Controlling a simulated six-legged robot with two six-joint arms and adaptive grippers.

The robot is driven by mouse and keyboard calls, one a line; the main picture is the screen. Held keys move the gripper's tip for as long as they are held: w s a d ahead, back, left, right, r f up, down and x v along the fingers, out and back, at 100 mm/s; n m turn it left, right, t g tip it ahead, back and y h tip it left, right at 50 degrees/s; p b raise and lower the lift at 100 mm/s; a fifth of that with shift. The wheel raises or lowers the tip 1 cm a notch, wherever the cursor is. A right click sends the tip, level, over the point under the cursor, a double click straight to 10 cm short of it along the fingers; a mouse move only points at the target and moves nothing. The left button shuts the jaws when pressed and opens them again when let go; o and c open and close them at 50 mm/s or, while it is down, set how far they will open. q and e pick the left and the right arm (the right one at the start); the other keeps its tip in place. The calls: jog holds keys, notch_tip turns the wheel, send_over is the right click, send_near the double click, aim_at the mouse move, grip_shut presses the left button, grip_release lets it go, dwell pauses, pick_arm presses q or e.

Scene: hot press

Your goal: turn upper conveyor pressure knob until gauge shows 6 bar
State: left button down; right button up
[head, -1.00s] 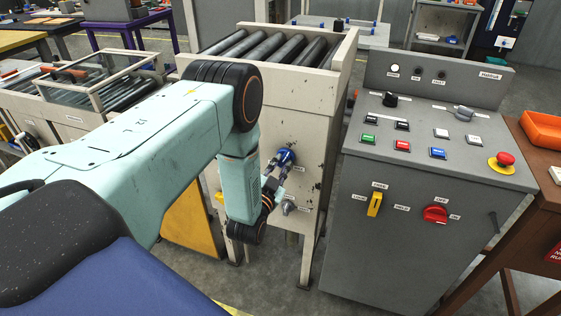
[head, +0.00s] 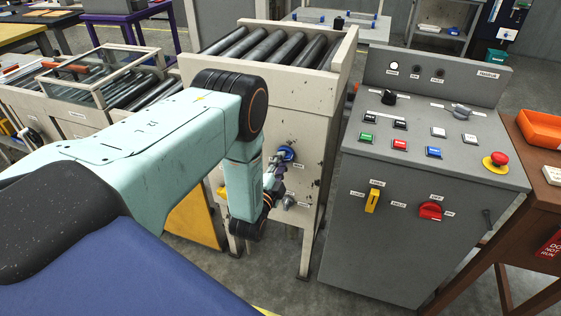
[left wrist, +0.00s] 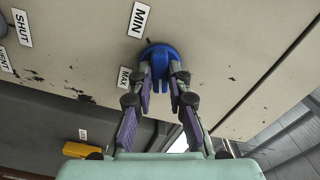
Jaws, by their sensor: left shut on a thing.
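The blue pressure knob (head: 286,153) sits on the cream front panel of the roller conveyor. In the left wrist view the knob (left wrist: 160,62) is between MIN and MAX labels. My left gripper (head: 279,162) is shut on the knob, with its two fingers (left wrist: 160,78) on either side of it. In the left wrist view a small dark mark shows at the knob's edge near MIN. I cannot make out a pressure gauge or its reading in either view. My right gripper is not in view.
A smaller grey knob (head: 289,200) sits below the blue one, close to my wrist. A grey control console (head: 415,215) with buttons and a red stop button (head: 500,159) stands to the right. Conveyor rollers (head: 270,47) lie above. A brown table (head: 520,245) is far right.

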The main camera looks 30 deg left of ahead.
pick_arm(q)
jog(key=shift+m, duration=0.3)
jog(key=c, duration=1.3)
grip_release()
jog(key=v, duration=1.2)
